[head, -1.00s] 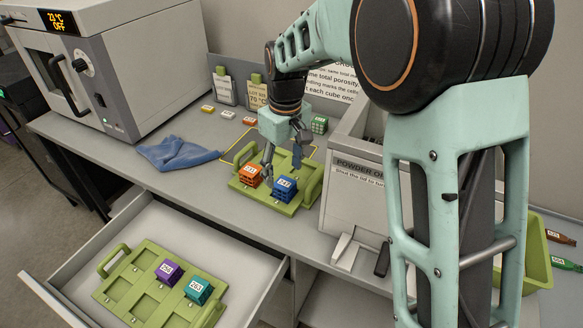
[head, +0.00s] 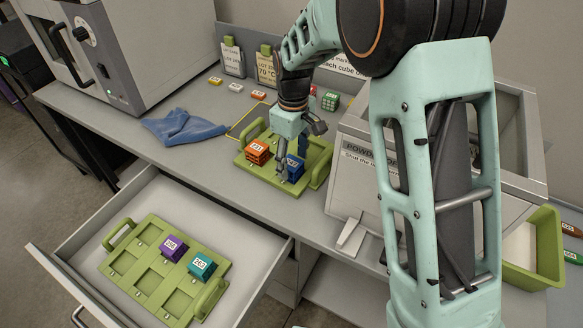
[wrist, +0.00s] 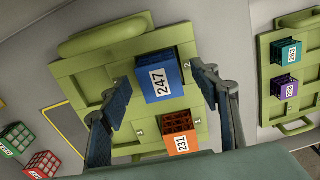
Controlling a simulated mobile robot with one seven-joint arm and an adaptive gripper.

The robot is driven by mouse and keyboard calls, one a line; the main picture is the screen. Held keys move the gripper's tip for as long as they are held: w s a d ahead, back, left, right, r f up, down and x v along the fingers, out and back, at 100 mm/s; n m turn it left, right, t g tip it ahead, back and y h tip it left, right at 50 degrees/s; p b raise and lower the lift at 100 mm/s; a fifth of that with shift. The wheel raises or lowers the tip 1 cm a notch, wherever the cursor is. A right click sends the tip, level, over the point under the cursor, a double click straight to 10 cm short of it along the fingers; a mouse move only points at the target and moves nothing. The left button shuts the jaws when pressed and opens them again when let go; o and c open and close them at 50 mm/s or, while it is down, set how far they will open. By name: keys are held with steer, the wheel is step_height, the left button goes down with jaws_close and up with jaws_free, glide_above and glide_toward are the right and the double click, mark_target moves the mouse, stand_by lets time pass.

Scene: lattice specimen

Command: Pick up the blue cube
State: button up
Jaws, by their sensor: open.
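The blue cube (head: 295,171), labelled 247, sits on the green tray (head: 318,172) on the bench. It also shows in the wrist view (wrist: 165,88). My gripper (head: 292,158) is open and empty, pointing down at the cube. In the wrist view my gripper (wrist: 162,84) has a finger on either side of the blue cube in the picture, with gaps visible. I cannot tell whether the tips are level with it. One finger hides part of the cube in the head view.
An orange cube (head: 257,152) labelled 231 sits close beside the blue one. An open drawer (head: 235,196) holds another tray (head: 150,267) with purple (head: 173,248) and teal (head: 201,266) cubes. A blue cloth (head: 182,127) and powder box (head: 352,185) flank the bench tray.

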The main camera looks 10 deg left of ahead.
step_height(320, 180, down, 2)
steer(key=shift+f, duration=0.1)
steer(key=c, duration=1.2)
